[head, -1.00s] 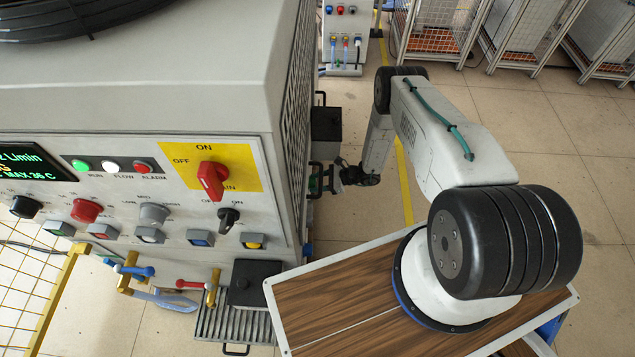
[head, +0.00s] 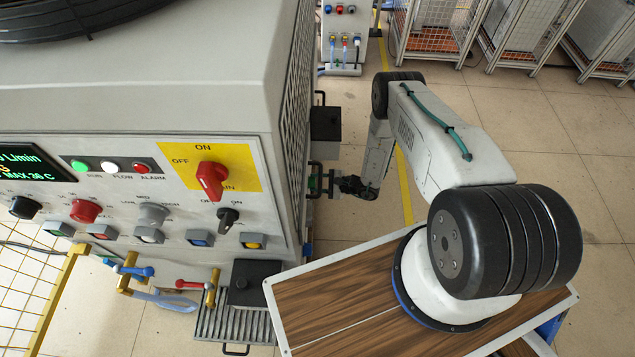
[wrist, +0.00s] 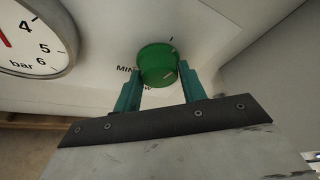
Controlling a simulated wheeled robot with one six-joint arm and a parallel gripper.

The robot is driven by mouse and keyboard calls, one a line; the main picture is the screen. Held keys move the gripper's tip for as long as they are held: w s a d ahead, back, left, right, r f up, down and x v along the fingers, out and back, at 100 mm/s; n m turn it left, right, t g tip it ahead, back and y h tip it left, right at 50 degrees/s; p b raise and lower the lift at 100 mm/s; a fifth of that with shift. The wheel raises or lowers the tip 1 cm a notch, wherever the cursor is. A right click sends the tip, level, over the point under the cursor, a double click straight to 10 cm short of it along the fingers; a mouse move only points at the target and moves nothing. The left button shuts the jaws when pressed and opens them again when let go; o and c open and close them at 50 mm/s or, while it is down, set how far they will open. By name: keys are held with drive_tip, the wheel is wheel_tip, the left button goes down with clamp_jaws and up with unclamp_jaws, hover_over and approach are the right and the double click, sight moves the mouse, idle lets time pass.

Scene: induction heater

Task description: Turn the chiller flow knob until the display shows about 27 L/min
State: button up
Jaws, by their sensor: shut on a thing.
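The green round knob (wrist: 157,65) sits on a pale panel in the wrist view, with "MIN" lettering to its left. My gripper (wrist: 160,77) has its two green fingers on either side of the knob and is shut on it. In the head view my gripper (head: 325,183) is at the right side of the grey chiller cabinet (head: 140,105); the knob cannot be made out there. The display (head: 35,163) is cut off by the left picture edge. Its green "L/min" text shows, but the flow number cannot be read.
A pressure gauge (wrist: 30,38) marked in bar is left of the knob. The front panel holds a red rotary switch (head: 211,180) on a yellow plate and several smaller knobs. A black box (head: 326,124) juts from the cabinet side beyond my gripper. Open floor lies to the right.

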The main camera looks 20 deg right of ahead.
drive_tip(key=shift+a+n+t, duration=0.15)
drive_tip(key=shift+n+t, duration=0.45)
drive_tip(key=shift+n, duration=0.4)
drive_tip(key=shift+a, duration=0.1)
drive_tip(key=o, duration=0.9)
drive_tip(key=shift+o, duration=0.4)
drive_tip(key=shift+a, duration=0.15)
drive_tip(key=shift+d, duration=0.3)
drive_tip(key=v, duration=0.7)
drive_tip(key=shift+s+d, duration=0.2)
drive_tip(key=shift+s, duration=0.1)
